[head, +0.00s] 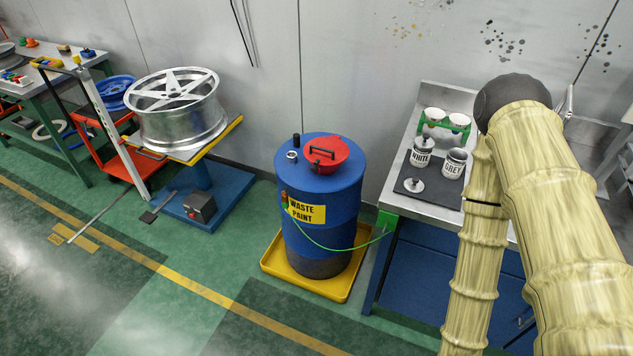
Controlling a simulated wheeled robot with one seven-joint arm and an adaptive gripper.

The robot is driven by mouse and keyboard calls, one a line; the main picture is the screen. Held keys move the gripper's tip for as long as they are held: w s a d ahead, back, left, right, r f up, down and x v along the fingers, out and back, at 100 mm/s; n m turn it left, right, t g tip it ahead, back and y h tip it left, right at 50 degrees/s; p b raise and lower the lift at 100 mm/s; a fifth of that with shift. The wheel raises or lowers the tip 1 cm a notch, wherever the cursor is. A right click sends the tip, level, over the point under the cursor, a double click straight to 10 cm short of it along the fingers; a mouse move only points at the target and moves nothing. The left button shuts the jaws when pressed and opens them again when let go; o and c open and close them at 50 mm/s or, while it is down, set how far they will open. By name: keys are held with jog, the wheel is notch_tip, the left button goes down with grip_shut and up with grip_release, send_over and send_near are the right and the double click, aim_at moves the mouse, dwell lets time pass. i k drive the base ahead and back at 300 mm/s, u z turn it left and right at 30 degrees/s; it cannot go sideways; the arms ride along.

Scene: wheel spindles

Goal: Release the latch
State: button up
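No latch can be made out for certain. A blue drum (319,240) with a yellow "WASTE PAINT" label (306,211) stands upright in the middle of the head view. My arm, in a pale ringed cover, fills the right side, bent at a dark round joint. My gripper is out of view.
The drum stands in a yellow tray (269,264). A green wire (338,249) runs from it to the steel bench (433,102) holding paint cans (454,162). A metal wheel (174,108) rests on a stand at left. The floor in front is clear.

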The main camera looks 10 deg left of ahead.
aim_at(314, 169)
jog(key=u, duration=2.7)
jog(key=i, duration=2.35)
jog(key=z, duration=2.85)
